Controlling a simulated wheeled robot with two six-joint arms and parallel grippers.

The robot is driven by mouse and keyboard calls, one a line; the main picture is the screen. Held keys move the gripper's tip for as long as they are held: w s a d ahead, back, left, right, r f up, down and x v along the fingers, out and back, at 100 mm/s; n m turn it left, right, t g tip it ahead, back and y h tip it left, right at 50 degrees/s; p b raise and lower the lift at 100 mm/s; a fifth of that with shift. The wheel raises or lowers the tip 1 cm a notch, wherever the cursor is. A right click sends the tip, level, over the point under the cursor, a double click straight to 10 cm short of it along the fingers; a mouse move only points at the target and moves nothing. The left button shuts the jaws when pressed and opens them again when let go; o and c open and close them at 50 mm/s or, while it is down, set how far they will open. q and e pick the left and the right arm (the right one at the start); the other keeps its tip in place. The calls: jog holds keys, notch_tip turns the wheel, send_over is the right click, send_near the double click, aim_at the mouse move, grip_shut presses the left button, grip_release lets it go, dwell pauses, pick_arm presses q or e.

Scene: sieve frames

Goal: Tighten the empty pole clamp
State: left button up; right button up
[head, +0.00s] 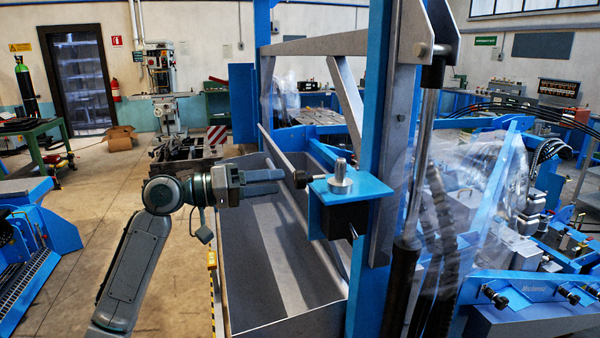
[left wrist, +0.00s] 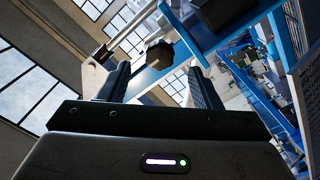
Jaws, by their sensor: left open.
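A blue clamp bracket (head: 362,188) sits on the side of the tall blue post. It has a black block below and an upright silver stub (head: 340,176) on top; I cannot tell whether it grips a pole. A dark knob (head: 301,179) on a short spindle sticks out from its left side. My left gripper (head: 279,181) is open and empty, just left of the knob and pointing at it. In the left wrist view the dark faceted knob (left wrist: 158,53) shows beyond and between the open fingers (left wrist: 158,85), apart from them. My right gripper is not in view.
The tall blue post (head: 370,130) and a piston rod (head: 422,140) stand right of the bracket. A grey open trough (head: 262,270) lies below my left gripper. Blue machinery fills the right side. Open floor (head: 110,190) lies to the left.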

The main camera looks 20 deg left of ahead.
aim_at(295, 178)
pick_arm(q)
jog(key=p+x, duration=0.2)
jog(key=x, duration=0.3)
jog(key=shift+r, duration=0.2)
jog(key=shift+p+x, duration=0.4)
jog(key=shift+x, duration=0.5)
jog(key=shift+f, duration=0.2)
jog(key=shift+c, duration=0.2)
jog(key=c, duration=1)
jog(key=shift+o, duration=0.2)
